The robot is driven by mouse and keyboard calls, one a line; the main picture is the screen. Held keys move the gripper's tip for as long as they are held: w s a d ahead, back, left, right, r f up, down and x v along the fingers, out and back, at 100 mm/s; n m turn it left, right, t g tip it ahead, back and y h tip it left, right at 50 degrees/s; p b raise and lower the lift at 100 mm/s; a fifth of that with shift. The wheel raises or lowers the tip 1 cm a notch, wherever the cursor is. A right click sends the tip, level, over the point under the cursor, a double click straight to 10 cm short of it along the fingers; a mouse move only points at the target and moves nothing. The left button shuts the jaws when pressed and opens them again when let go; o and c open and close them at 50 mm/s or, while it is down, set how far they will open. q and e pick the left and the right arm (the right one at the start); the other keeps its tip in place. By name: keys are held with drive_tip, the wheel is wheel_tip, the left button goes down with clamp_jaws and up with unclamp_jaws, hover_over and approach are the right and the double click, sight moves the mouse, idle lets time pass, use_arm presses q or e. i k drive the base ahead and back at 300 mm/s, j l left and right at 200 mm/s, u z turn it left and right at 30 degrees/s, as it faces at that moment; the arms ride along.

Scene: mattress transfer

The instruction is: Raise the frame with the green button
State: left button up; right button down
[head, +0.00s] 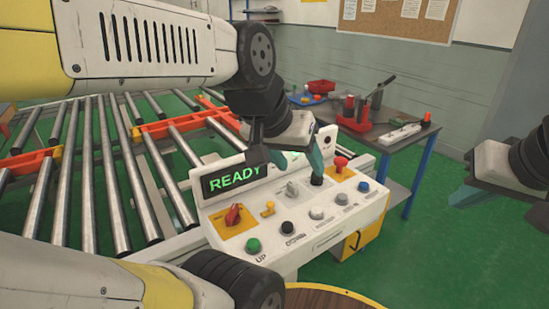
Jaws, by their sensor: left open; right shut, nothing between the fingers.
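The green button (253,245) sits at the front left corner of the white control panel (318,243), above the label UP. The panel's dark screen (228,180) reads READY in green. My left gripper (287,163) is open over the back part of the panel, behind and to the right of the green button. It partly covers the panel's back edge and the screen's right end. My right gripper (465,196) is shut and empty at the far right, away from the panel. The roller frame (110,170) stands behind and left of the panel.
The panel also bears a red switch (233,214), a yellow knob (268,208), a red mushroom button (341,163), a blue button (363,186) and several other controls. A grey table (391,132) with tools stands behind. Green floor is clear at right.

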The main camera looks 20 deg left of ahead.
sight(253, 245)
drive_tip(key=k+j+u, duration=0.1)
drive_tip(key=u, duration=0.35)
drive_tip(key=k+j+u, duration=0.1)
drive_tip(key=u, duration=0.3)
drive_tip(key=j, duration=0.1)
